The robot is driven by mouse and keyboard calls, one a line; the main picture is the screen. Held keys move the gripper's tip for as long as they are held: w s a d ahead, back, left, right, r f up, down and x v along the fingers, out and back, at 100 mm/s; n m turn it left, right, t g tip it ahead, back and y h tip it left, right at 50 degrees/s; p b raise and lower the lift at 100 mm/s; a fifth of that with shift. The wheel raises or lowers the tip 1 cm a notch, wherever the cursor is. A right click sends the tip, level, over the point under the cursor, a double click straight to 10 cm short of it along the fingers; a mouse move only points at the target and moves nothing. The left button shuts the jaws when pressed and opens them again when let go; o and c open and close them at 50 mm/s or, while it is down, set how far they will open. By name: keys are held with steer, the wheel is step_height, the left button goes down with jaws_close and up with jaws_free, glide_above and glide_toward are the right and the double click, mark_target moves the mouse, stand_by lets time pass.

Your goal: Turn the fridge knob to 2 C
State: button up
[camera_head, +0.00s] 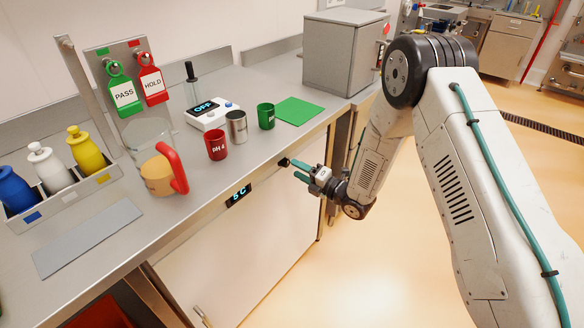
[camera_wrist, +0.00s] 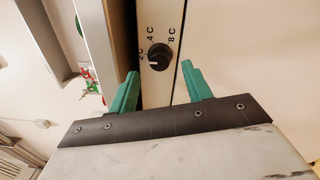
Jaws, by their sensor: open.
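The black round fridge knob (camera_wrist: 159,57) sits on the pale control strip in the wrist view, with 2 C, 4 C and 8 C marks around it. A white mark shows on its lower left face; I cannot tell its exact setting. My gripper (camera_wrist: 160,70) is open, its green fingers to either side of the knob's line and apart from it. In the head view my gripper (camera_head: 298,170) is at the counter's front edge, close to the knob (camera_head: 284,161). The fridge display (camera_head: 238,195) shows a lit reading that looks like 5 C.
Above the fridge door (camera_head: 235,255) is the counter, holding a red pH 4 cup (camera_head: 217,145), a metal cup (camera_head: 237,127), a green cup (camera_head: 266,116), and a jug with a red handle (camera_head: 158,175). Open floor lies in front of the fridge.

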steer(key=v, duration=0.4)
stand_by(0.4)
